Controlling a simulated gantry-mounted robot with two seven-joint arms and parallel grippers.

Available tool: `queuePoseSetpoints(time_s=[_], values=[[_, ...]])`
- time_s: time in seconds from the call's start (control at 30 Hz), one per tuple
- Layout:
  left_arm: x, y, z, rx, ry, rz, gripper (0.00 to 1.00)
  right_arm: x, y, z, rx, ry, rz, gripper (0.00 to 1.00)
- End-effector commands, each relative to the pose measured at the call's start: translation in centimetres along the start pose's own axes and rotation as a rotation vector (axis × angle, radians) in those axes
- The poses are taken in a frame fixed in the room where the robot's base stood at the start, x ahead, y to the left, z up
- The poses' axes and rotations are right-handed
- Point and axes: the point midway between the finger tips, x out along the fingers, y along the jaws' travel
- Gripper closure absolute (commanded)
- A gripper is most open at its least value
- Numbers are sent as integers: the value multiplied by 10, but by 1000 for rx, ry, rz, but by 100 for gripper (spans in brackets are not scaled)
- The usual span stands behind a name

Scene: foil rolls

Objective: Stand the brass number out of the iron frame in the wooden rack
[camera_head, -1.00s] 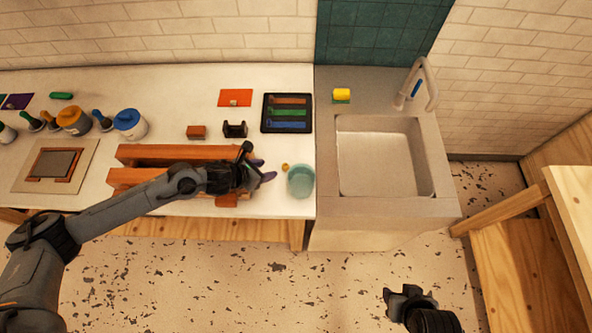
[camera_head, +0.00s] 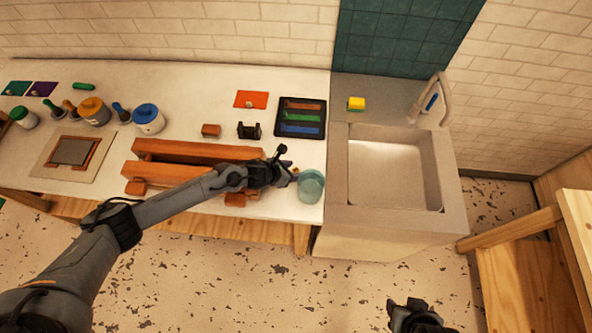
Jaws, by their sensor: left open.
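I cannot single out the brass number; at this size no numeral is legible. A small dark upright holder (camera_head: 248,131), perhaps the iron frame, stands on the white table behind the long wooden rails. A small brown wooden block (camera_head: 211,130), perhaps the wooden rack, sits just left of it. My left gripper (camera_head: 286,164) is open above the table, by the right end of the rails and just behind the teal cup. The gripper and forearm hide part of the rails and table. My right gripper (camera_head: 408,306) hangs low over the floor, its jaws unclear.
Long wooden rails (camera_head: 190,150) lie under my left forearm. A teal cup (camera_head: 311,188) stands near the front edge. A black tray (camera_head: 322,120) holds coloured strips, with an orange card (camera_head: 251,99) beside it. The sink (camera_head: 395,175) is right; jars (camera_head: 148,120) stand left.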

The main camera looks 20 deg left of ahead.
Motion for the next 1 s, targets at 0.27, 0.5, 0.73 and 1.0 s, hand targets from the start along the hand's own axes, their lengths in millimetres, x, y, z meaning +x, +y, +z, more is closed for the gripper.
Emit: queuePoseSetpoints(time_s=[0.27, 0.5, 0.73, 1.0], values=[[11, 0, 0, 0, -1, -1, 49, 0, 0, 1, 0, -2, -1, 54], [11, 0, 0, 0, 0, 0, 63, 0, 1, 1, -4, -3, 2, 54], [10, 0, 0, 0, 0, 0, 98, 1, 2, 2, -10, -5, 7, 54], [10, 0, 0, 0, -1, 0, 100, 1, 2, 2, -9, -5, 7, 54]])
